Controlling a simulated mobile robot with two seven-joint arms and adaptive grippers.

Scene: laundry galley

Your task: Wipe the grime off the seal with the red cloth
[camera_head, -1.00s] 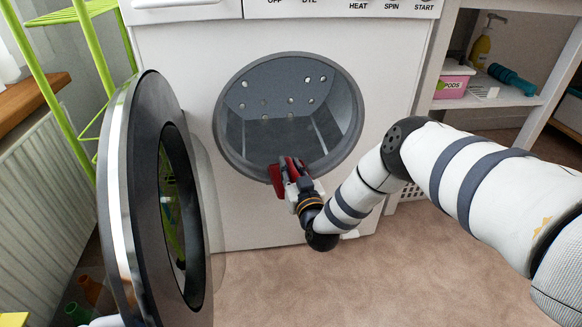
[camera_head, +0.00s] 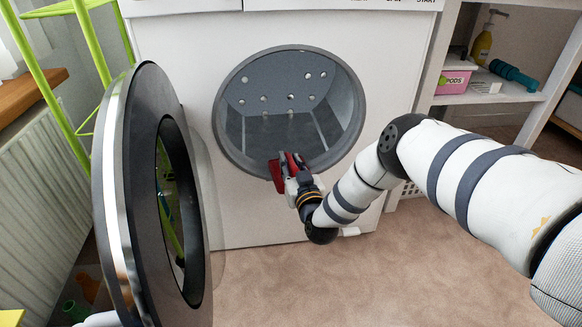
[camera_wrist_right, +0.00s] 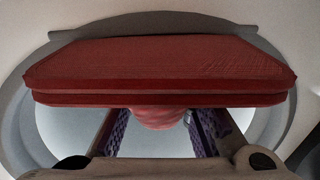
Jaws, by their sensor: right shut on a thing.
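The seal (camera_head: 222,139) is the dark grey ring around the washer's round opening. My right gripper (camera_head: 291,174) is shut on the folded red cloth (camera_head: 279,170) at the bottom edge of the ring. In the right wrist view the red cloth (camera_wrist_right: 160,72) fills the upper middle, in front of the grey ring (camera_wrist_right: 215,22). I cannot tell whether the cloth touches the seal. No grime can be made out; the cloth and gripper hide part of the lower ring. My left gripper is not in view.
The washer's round door (camera_head: 120,200) stands open at the left. A green rack (camera_head: 75,130) and a radiator (camera_head: 40,180) are behind it. A shelf at the right holds a pink pods box (camera_head: 454,81) and a yellow bottle (camera_head: 483,45). The drum looks empty.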

